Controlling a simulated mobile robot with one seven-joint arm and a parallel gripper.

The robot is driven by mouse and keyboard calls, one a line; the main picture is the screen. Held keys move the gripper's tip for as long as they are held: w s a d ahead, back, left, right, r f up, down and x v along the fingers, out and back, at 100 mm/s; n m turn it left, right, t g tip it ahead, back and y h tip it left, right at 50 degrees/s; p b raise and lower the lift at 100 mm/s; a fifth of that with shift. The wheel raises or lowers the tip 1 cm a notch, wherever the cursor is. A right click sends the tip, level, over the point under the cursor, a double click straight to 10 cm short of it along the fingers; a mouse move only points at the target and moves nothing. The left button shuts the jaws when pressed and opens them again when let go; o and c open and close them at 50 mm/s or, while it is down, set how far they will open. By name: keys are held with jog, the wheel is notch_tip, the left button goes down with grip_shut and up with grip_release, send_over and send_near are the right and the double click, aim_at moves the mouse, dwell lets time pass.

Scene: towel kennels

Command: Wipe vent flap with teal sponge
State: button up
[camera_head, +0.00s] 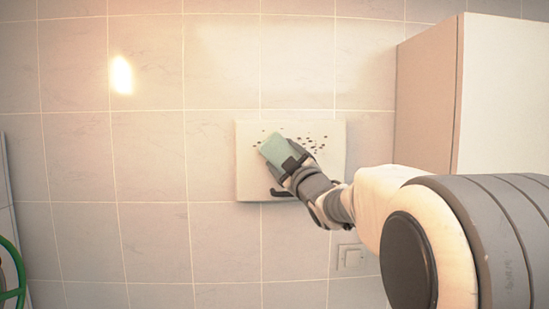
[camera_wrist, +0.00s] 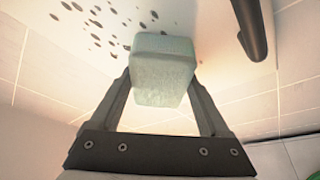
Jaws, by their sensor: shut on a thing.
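The vent flap (camera_head: 250,181) is a pale square panel on the tiled wall, with dark specks scattered over its upper part. A dark handle sits at its lower edge, partly behind my gripper; it also shows in the wrist view (camera_wrist: 252,28). My gripper (camera_head: 287,163) is shut on the teal sponge (camera_head: 273,147) and holds it in front of the speckled area. In the wrist view the sponge (camera_wrist: 163,72) sits between the two fingers, with specks on the flap (camera_wrist: 190,15) to its left. I cannot tell whether the sponge touches the flap.
A white cabinet (camera_head: 428,95) stands on the right, beside my arm. A wall switch (camera_head: 351,257) is below the flap. A green hose (camera_head: 12,270) shows at the lower left edge. The tiled wall left of the flap is clear.

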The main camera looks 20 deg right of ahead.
jog(key=shift+s+d+p, duration=0.2)
jog(key=shift+s+d, duration=0.2)
jog(key=shift+d, duration=1.7)
jog(key=shift+s+d+p, duration=0.25)
jog(key=shift+s+d, duration=0.15)
jog(key=shift+d, duration=1.65)
jog(key=shift+s+d+p, duration=0.2)
jog(key=shift+s+d, duration=0.2)
jog(key=shift+d, duration=1.7)
jog(key=shift+s+d, duration=0.1)
jog(key=shift+d, duration=0.1)
jog(key=shift+f+b, duration=0.1)
jog(key=shift+b, duration=0.2)
jog(key=shift+a, duration=0.1)
